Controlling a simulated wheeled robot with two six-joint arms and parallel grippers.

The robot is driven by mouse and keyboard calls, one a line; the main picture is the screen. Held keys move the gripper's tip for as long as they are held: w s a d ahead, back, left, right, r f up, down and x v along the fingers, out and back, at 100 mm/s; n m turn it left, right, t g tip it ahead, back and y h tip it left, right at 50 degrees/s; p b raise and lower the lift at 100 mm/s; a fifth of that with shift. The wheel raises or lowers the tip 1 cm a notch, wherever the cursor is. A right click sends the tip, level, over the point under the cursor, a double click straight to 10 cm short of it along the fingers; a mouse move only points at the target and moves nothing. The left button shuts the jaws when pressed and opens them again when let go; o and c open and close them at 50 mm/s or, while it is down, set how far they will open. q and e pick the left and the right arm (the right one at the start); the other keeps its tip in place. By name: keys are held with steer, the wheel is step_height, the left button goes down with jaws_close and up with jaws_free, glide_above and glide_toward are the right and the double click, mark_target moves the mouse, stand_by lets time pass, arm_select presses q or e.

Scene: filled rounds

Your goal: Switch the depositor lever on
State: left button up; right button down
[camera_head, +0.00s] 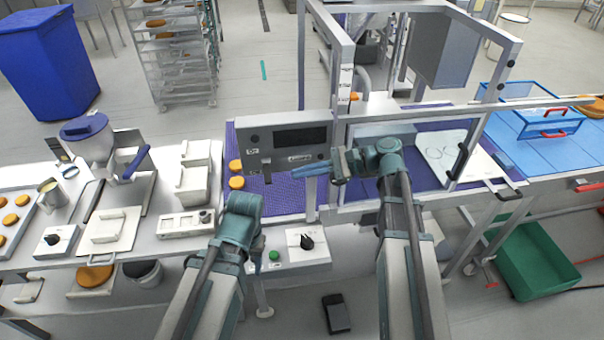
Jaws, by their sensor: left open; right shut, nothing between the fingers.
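A grey control panel (285,145) with a dark display stands at the front of the framed machine over the purple conveyor. A small dark lever (266,171) hangs at the panel's lower left, beside small labels too small to read. My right gripper (308,170) is shut and empty. It points left at the panel's lower right edge, and in the picture its tips are a short way right of the lever; contact cannot be told. My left gripper (243,203) is open, below and left of the lever, its fingers mostly hidden.
A hopper machine (88,140) with a blue handle (135,163) stands on the left table. A box with a green button (274,255) and black knob (307,241) sits below the panel. Metal frame posts (338,110) stand close to my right arm. Orange rounds (236,183) lie on the conveyor.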

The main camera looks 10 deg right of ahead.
mark_target(267, 171)
arm_select(q)
step_height(267, 171, down, 2)
steer(key=shift+b, duration=0.8)
arm_select(e)
steer(key=x, duration=0.7)
